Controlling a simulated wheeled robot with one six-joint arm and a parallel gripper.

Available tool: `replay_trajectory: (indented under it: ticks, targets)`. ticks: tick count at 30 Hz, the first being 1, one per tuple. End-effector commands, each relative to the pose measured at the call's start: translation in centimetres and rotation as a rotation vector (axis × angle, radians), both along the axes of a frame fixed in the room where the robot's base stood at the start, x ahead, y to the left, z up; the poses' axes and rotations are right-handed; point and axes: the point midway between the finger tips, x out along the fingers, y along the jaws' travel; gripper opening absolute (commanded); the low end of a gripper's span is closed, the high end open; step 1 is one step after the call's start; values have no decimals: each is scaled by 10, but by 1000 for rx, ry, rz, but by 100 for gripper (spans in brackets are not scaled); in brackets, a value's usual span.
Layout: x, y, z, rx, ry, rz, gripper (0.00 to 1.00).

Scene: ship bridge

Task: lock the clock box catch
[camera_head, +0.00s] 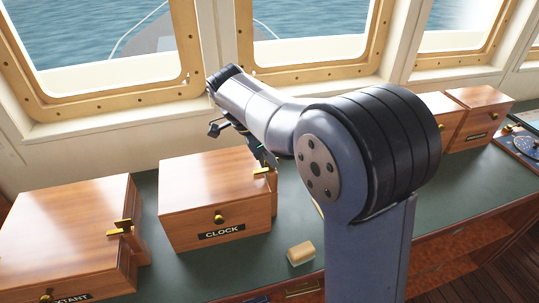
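The clock box (205,190) is a wooden box with a "CLOCK" label and a brass knob on its front face. It stands on the green counter left of my arm, and its lid looks closed. Its brass catch (261,170) is at the right end of the lid, partly hidden by my gripper, so I cannot tell its position. My gripper (266,158) is right at or just above the catch. Whether it touches the catch does not show. The fingers are small and partly covered by my arm, and their opening cannot be made out.
Another wooden box (65,230), its label partly cut off, stands at the left with a brass catch (122,227). More wooden boxes (480,112) stand at the right. Windows rise behind the counter (285,215).

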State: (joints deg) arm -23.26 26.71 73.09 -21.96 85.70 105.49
Motion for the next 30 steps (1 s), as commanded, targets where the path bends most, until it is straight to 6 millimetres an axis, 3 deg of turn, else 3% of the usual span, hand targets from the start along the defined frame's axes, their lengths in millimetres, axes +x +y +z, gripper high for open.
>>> replay_trajectory:
  ticks: [6,16,30]
  targets:
    - [0,0,0,0,0,1,27]
    - [0,3,6,0,-1,2,27]
    - [-6,34,83,0,-2,3,27]
